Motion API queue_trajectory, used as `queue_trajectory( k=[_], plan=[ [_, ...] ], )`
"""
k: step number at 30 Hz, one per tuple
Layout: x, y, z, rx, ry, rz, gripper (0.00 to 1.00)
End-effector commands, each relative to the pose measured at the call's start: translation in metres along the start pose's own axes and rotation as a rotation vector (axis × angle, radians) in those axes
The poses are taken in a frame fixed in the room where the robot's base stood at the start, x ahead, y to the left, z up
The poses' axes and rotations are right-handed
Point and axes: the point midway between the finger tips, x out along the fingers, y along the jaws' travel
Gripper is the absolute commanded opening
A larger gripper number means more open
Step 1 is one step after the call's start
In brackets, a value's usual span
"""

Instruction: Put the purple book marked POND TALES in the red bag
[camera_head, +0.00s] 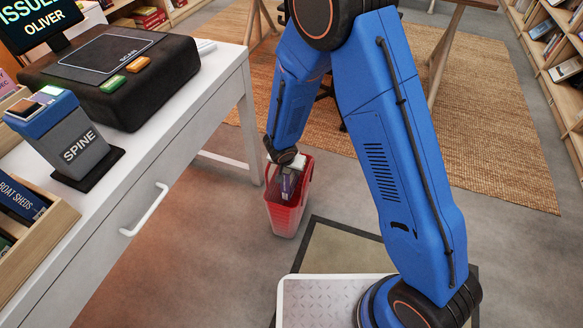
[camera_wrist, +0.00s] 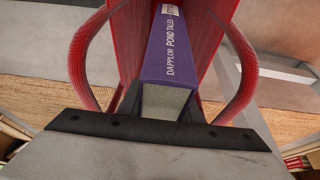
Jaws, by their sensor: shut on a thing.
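The purple book marked POND TALES (camera_wrist: 172,50) is in my gripper (camera_wrist: 172,108), spine toward the wrist camera. In the head view the book (camera_head: 289,183) shows as a small purple patch at the mouth of the red bag. The red bag (camera_head: 284,219) stands upright on the floor beside the white desk. In the wrist view the red bag (camera_wrist: 124,45) has walls on both sides of the book and its two handles curve outward. My gripper (camera_head: 287,168) is shut on the book at the bag's opening. The book's lower end is hidden, so I cannot tell if it touches the bottom.
The white desk (camera_head: 190,110) on the left carries a black scanner box (camera_head: 115,75), a SPINE device (camera_head: 65,135) and a wooden book tray (camera_head: 40,235). A woven rug (camera_head: 480,110) and table legs lie behind. Shelves stand at the far right.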

Motion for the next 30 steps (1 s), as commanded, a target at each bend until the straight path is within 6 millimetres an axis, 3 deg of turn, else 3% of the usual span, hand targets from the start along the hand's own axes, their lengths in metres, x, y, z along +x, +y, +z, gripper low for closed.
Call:
queue_trajectory(
  k=[14, 15, 18, 30],
  plan=[
    [0.0037, -0.0002, 0.0015, 0.0, 0.0, -0.001, 0.0],
    [0.0037, -0.0002, 0.0015, 0.0, 0.0, -0.001, 0.34],
    [0.0037, -0.0002, 0.0015, 0.0, 0.0, -0.001, 0.53],
    [-0.0018, -0.0004, 0.0014, -0.001, 0.001, -0.001, 0.53]
  ],
)
